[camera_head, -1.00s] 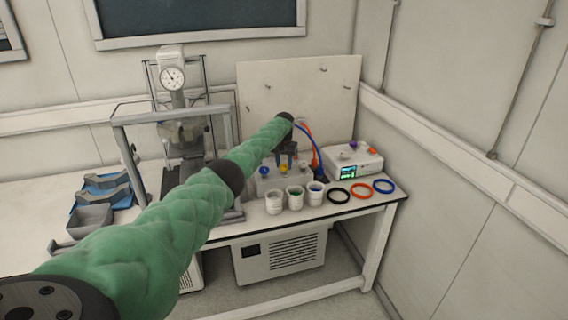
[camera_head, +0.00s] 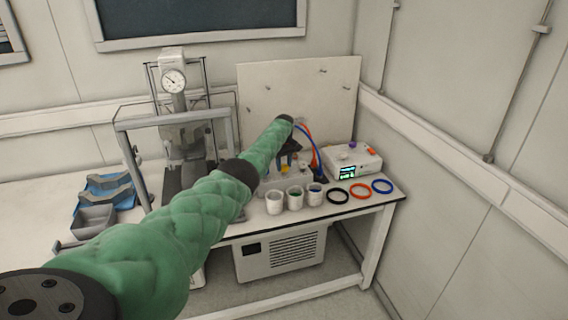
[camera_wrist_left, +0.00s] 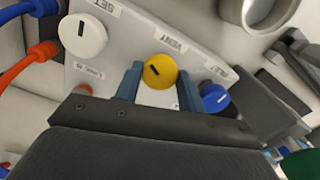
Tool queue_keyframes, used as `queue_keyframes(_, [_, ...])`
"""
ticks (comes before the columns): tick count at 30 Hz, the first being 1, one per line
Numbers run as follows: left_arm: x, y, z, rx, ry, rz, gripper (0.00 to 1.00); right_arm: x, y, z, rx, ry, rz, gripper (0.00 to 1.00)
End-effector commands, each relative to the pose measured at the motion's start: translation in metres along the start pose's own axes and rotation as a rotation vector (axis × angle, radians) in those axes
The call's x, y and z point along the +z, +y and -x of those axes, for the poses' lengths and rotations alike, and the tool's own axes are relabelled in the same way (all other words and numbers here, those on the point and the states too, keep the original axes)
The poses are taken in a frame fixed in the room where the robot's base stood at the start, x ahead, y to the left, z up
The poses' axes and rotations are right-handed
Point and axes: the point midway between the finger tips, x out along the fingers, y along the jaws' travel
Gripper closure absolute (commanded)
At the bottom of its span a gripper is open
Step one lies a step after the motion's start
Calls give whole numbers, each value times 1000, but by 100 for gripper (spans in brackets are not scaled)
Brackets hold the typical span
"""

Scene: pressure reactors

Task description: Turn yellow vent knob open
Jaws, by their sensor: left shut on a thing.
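The yellow vent knob (camera_wrist_left: 160,71) is round with a dark pointer line and sits on a grey panel below a "VENT" label in the left wrist view. In the head view it shows as a small yellow spot (camera_head: 284,169). My left gripper (camera_wrist_left: 159,82) is shut on the knob, with one blue-grey finger on each side of it. In the head view the left gripper (camera_head: 288,160) is small and partly hidden by my green arm. My right gripper is in neither view.
A white knob (camera_wrist_left: 82,34) labelled "SET" and a blue knob (camera_wrist_left: 214,97) flank the yellow one. Blue and orange hoses run behind. White cups (camera_head: 294,199) and coloured rings (camera_head: 360,191) stand at the bench front. A metal frame and gauge (camera_head: 173,80) stand left.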

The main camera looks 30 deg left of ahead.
Motion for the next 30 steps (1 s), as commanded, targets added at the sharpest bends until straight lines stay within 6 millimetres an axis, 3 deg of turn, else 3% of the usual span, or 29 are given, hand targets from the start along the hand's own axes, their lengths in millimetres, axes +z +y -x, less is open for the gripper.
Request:
queue_keyframes(15, [-1, 1, 4, 5, 2, 403, 83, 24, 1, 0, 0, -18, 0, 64])
queue_keyframes(30, [-2, 1, 4, 5, 3, 524, 83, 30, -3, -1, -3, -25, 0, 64])
